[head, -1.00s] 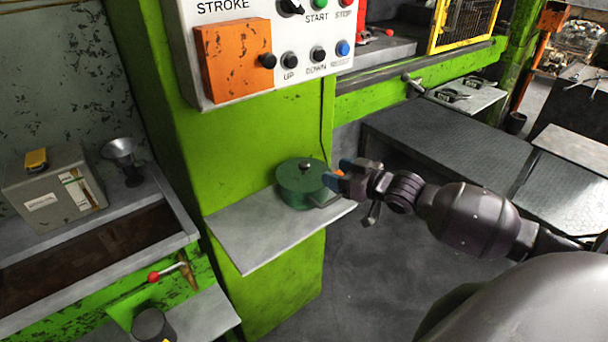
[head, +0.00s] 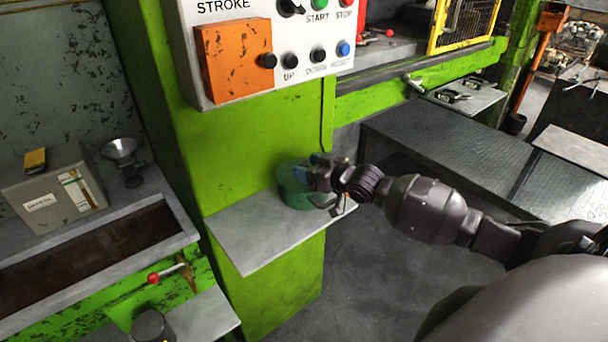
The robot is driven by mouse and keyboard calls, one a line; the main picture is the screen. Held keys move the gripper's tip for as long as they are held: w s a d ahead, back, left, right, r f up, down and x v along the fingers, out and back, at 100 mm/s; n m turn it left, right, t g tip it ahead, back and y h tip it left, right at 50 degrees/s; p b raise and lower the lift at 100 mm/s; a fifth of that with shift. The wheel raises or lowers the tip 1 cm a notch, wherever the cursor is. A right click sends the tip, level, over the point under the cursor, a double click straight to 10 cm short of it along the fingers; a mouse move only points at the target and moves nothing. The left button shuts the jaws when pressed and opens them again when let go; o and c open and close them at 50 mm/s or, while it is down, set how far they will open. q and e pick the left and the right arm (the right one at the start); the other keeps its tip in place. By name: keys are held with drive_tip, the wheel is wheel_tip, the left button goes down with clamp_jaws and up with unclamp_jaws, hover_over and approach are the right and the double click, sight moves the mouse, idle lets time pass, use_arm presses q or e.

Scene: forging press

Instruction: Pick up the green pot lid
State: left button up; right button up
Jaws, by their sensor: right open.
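The green pot (head: 291,197) stands on a grey shelf (head: 262,238) fixed to the green press column. Its green lid (head: 288,174) is on top, and its knob is hidden behind my right gripper. My right gripper (head: 309,172) reaches in from the right and is over the right part of the lid, at the knob. It is open. I cannot tell whether its fingers touch the knob. My left gripper is not in view.
A white control panel (head: 290,84) with an orange box and buttons hangs above the shelf. At left, a grey box (head: 52,190) and a metal funnel (head: 120,150) stand on a ledge. A red-knobbed lever (head: 154,278) is below. The shelf's front left is bare.

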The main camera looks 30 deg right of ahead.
drive_tip(key=c, duration=1.1)
